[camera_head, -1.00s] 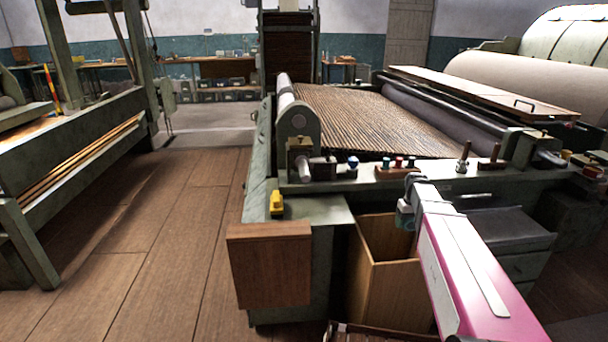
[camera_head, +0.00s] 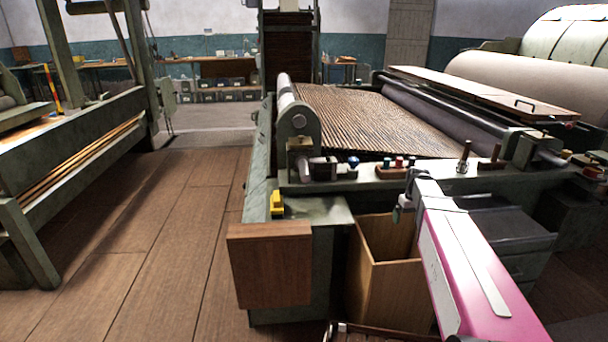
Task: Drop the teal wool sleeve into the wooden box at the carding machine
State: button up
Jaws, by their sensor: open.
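The wooden box (camera_head: 395,295) is a tall, open-topped bin beside the carding machine's near end (camera_head: 310,212). My gripper (camera_head: 402,209) is open, above the box's opening and near its right side. My pink and grey arm hides part of the box's right side. I cannot make out the teal wool sleeve now. The lower inside of the box is hidden by its front wall.
The machine's ledge holds several small spools (camera_head: 396,163) and a yellow block (camera_head: 277,204). A brown wooden panel (camera_head: 270,265) stands left of the box. Open plank floor (camera_head: 160,240) lies to the left, before a green frame (camera_head: 75,140).

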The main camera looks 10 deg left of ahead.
notch_tip(320, 180, up, 8)
dwell(0.4)
